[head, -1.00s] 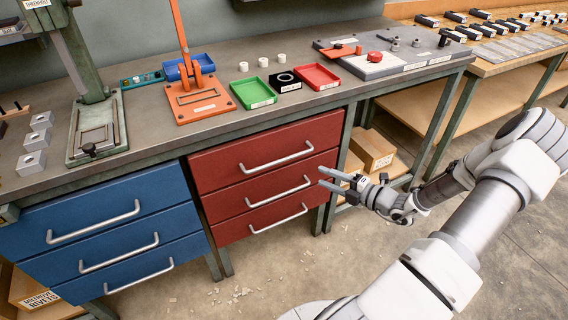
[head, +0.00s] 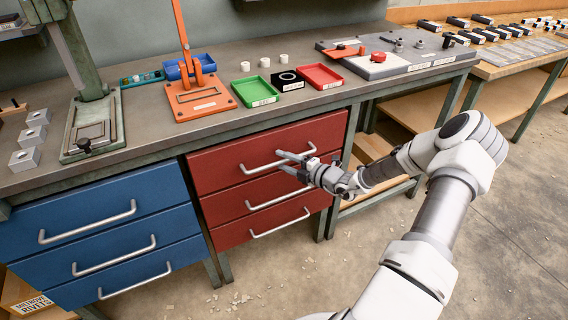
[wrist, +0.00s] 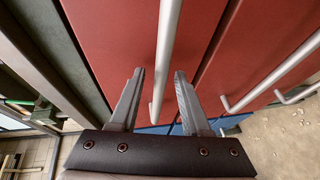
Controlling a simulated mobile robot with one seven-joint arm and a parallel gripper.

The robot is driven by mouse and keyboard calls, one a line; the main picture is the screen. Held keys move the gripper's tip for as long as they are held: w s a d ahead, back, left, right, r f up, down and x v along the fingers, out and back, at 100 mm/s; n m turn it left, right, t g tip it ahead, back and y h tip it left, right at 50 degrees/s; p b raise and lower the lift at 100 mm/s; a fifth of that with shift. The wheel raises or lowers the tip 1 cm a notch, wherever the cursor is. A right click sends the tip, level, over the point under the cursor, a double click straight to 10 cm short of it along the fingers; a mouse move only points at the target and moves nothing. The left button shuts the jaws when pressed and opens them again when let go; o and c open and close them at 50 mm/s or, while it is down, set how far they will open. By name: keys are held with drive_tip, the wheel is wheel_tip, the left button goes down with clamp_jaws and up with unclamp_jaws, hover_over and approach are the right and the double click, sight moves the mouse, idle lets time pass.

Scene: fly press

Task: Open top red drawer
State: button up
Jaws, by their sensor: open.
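The top red drawer (head: 228,166) is shut, in the red three-drawer unit under the bench. Its silver bar handle (head: 262,165) runs across its front. In the wrist view the top handle (wrist: 165,65) runs lengthwise between the two open fingers of my gripper (wrist: 158,85), nearer the right finger. I cannot tell whether a finger touches the bar.
The middle red drawer's handle (head: 262,200) and the bottom one's (head: 280,224) lie just below. Blue drawers (head: 100,215) stand to the left. Green (head: 254,92) and red trays (head: 320,76) sit on the bench above. The floor in front is clear apart from scraps.

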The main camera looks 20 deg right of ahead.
drive_tip(key=shift+w, duration=0.1)
clamp_jaws()
idle(1.4)
